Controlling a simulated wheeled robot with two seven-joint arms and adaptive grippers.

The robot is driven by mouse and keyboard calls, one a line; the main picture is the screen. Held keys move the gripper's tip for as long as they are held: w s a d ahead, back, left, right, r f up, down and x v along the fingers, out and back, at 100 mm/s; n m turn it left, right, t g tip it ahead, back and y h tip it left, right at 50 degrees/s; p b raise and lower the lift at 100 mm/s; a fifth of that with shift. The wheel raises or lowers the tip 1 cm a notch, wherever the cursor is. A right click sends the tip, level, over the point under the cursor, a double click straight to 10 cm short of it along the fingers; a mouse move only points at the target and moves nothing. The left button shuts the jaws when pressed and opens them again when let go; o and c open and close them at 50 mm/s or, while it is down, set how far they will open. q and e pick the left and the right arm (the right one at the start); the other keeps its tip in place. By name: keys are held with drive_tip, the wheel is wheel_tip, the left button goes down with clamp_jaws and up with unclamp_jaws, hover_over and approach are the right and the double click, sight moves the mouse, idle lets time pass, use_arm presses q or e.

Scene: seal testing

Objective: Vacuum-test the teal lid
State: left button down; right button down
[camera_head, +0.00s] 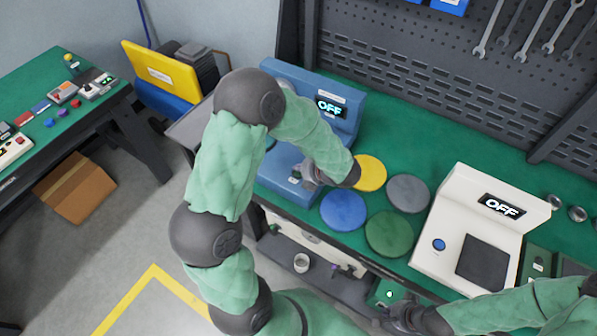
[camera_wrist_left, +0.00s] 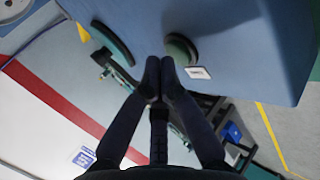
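A blue machine (camera_head: 335,85) with a display reading OFF stands at the back of the green bench. My left gripper (camera_head: 308,177) is at its front base, partly hidden by my arm. In the left wrist view, the gripper's fingertips (camera_wrist_left: 161,72) are together with nothing visible between them, close to a dark green round part (camera_wrist_left: 181,50) on a blue surface. A dark teal curved piece (camera_wrist_left: 113,43) shows to the left; I cannot tell whether it is the teal lid. No clearly teal disc shows on the bench. My right gripper (camera_head: 398,316) is low at the bench front, its fingers unclear.
Yellow (camera_head: 371,173), grey (camera_head: 408,193), blue (camera_head: 343,211) and green (camera_head: 389,234) discs lie between the blue machine and a white machine (camera_head: 455,205), also reading OFF. The white machine has a dark pad and a blue button. A pegboard stands behind.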

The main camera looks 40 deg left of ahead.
use_arm(q)
drive_tip(key=shift+f, duration=0.35)
idle(0.4)
idle(0.3)
drive_tip(key=shift+r+p, duration=0.8)
drive_tip(key=shift+p, duration=0.1)
wheel_tip(320, 180, up, 5)
drive_tip(key=p, duration=0.5)
idle(1.0)
